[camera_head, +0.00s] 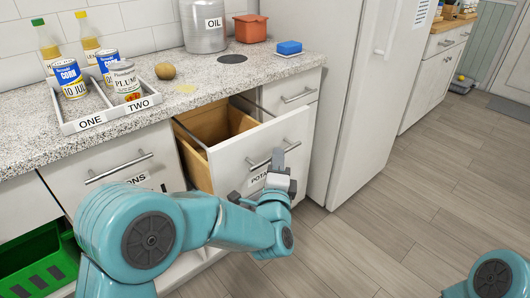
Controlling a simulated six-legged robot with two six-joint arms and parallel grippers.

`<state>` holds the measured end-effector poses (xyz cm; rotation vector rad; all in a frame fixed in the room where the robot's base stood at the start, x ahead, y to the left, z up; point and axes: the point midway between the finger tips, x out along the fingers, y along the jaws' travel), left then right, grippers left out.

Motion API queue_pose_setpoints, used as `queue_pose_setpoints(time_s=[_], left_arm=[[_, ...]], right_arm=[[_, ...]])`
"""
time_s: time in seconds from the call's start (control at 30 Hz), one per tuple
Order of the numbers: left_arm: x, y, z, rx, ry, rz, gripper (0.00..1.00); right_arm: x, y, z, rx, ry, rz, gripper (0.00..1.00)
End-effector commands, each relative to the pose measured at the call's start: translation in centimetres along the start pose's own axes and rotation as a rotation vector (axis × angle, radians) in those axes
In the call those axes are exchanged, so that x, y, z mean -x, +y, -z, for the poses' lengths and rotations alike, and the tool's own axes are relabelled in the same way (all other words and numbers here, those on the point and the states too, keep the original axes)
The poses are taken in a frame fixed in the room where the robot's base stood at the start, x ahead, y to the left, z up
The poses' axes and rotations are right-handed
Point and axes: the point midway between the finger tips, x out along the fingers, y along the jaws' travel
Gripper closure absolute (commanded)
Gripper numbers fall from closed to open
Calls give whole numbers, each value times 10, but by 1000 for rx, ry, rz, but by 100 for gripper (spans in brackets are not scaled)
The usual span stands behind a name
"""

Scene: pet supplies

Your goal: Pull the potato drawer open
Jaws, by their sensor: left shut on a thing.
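The potato drawer (225,157) is pulled part way out of the white cabinet. Its wooden inside (208,127) shows and looks empty where visible. Its front has a metal bar handle (293,146) and a label (258,178) reading "POTA", the rest hidden by my gripper. My left gripper (276,165) is at the handle and shut on it; the exact finger contact is partly hidden. My right gripper is out of view; only part of my right arm shows at the lower right.
A potato (165,71) lies on the speckled counter (215,80), near a tray (111,118) marked ONE and TWO with cans. An oil canister (205,28) stands behind. A white fridge (350,90) is right of the drawer. Open floor (370,235) lies in front.

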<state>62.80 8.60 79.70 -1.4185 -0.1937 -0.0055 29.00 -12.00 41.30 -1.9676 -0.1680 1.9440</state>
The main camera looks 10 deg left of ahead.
Motion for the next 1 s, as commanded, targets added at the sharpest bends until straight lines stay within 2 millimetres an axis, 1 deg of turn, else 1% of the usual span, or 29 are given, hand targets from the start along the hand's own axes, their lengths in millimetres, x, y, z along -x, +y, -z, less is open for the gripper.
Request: queue_pose_setpoints(time_s=[0.03,0.2,0.63,0.67,0.7,0.73,1.0], left_arm=[[4,-3,5,0,2,3,100],[12,-5,13,0,1,4,100],[14,-6,15,0,0,5,100],[14,-6,15,0,0,5,81],[14,-6,15,0,0,5,68],[14,-6,15,0,0,5,62],[15,-5,15,0,0,2,62]], right_arm=[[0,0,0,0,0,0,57],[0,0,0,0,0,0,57],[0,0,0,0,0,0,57],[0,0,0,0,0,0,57],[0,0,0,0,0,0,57],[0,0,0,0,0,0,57],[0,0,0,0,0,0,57]])
